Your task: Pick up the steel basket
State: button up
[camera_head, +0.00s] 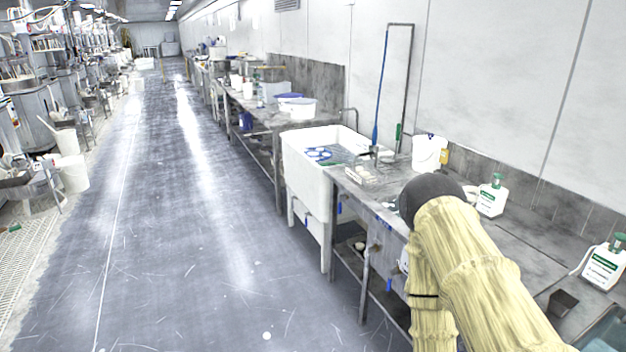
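A small greyish tray-like thing (366,175), perhaps the steel basket, lies on the steel counter (345,180) just right of the white sink (305,170). It is too small to tell for sure. My arm, in a pale yellow sleeve with a dark rounded joint, reaches up from the lower right over the counter. My gripper is not visible, so its state and its place relative to the basket do not show.
Blue items (318,154) lie in the sink. A white tub (427,153) and white bottles (491,196) with green labels stand along the wall. A blue-handled pole (381,90) leans there. The aisle floor (180,230) on the left is clear; machines line its far left side.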

aim_at(351, 173)
jog(key=z, duration=0.95)
jog(key=i, duration=1.2)
jog(key=u, duration=0.05)
